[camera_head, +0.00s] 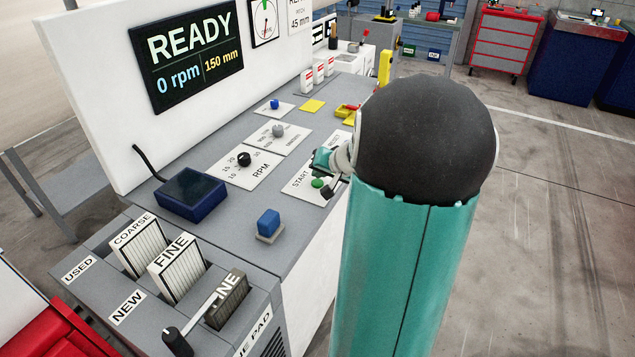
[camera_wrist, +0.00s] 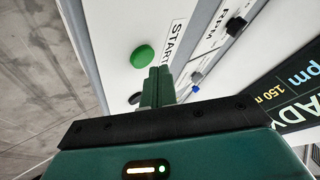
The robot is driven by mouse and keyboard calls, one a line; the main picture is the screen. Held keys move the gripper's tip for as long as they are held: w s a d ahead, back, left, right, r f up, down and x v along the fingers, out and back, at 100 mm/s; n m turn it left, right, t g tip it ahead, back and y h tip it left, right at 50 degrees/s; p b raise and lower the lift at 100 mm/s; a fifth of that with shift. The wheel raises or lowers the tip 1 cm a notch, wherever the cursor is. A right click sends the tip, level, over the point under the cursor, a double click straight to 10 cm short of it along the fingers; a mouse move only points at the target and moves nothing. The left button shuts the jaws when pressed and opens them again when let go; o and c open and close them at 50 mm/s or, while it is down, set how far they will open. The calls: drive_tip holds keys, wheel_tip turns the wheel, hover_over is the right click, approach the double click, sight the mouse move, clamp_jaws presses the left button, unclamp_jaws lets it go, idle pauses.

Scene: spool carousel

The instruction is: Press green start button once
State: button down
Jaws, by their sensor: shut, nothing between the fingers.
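The green start button (camera_head: 317,183) is a round cap on a white plate marked START, on the grey console. It also shows in the wrist view (camera_wrist: 143,56), just beyond and slightly left of my fingertips. My gripper (camera_wrist: 158,72) is shut and empty, its fingers together and pointing toward the panel. A gap shows between the fingertips and the button in the picture; the exact distance I cannot tell. In the head view my own arm hides most of my gripper and the right part of the START plate.
The RPM knob (camera_head: 243,159) and a grey knob (camera_head: 278,130) stand farther left and back. A blue block (camera_head: 268,222) and a dark blue box (camera_head: 189,193) sit on the console. A screen (camera_head: 187,54) reads READY, 0 rpm, 150 mm. Open floor lies to the right.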

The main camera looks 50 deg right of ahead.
sight(319, 185)
drive_tip(key=shift+f, duration=0.15)
drive_tip(key=shift+f, duration=0.3)
drive_tip(key=shift+f, duration=0.4)
idle(0.5)
drive_tip(key=shift+r, duration=0.85)
drive_tip(key=shift+r, duration=2.5)
drive_tip(key=shift+a, duration=0.1)
